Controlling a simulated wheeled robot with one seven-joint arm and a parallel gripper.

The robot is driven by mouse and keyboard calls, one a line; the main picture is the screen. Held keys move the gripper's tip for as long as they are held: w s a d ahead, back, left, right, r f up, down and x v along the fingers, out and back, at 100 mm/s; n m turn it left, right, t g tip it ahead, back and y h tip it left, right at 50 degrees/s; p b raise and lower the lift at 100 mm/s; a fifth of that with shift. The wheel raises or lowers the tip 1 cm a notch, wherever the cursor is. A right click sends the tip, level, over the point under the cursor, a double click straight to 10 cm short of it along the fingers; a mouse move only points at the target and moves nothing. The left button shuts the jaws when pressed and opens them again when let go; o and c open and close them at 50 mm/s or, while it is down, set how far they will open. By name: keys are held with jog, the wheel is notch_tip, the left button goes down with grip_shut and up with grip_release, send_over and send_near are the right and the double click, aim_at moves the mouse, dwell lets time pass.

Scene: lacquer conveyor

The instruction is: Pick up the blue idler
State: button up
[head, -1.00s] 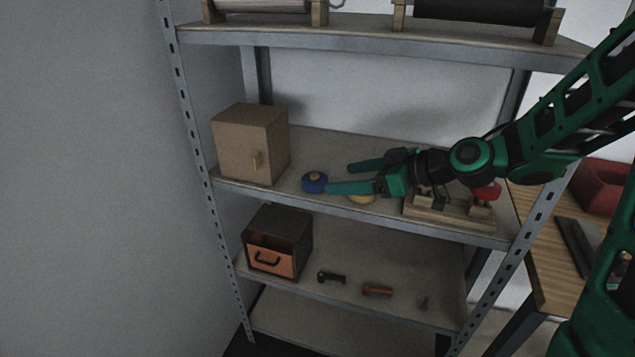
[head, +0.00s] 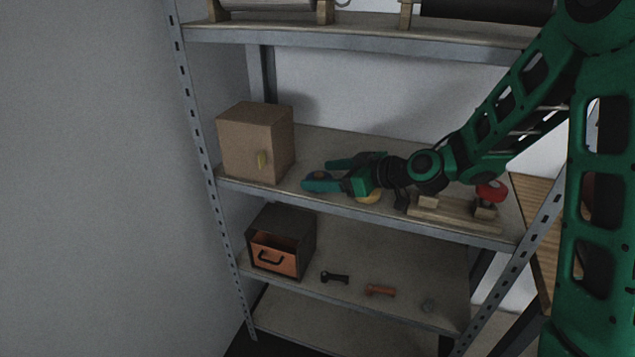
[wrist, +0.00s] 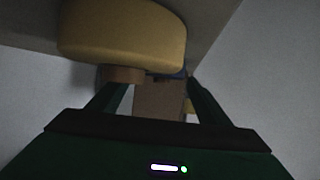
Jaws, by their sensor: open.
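The blue idler (head: 319,174) is on the middle shelf, right of the tan box. In the head view it is mostly hidden behind the near finger of my gripper (head: 316,175), with only a bit of its top showing. My gripper is open and low over the shelf, its fingers pointing left with the idler at or between the tips. In the wrist view a small blue sliver of the idler (wrist: 178,74) shows beyond the yellow piece, between my fingers (wrist: 160,84). I cannot tell whether the fingers touch it.
A yellow idler (head: 368,197) lies under my gripper and looms large in the wrist view (wrist: 120,32). A tan box with a handle (head: 245,145) stands left. A wooden rack with a red piece (head: 491,191) stands right. The upper shelf (head: 370,42) is overhead.

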jog(key=shift+x, duration=1)
jog(key=c, duration=1.1)
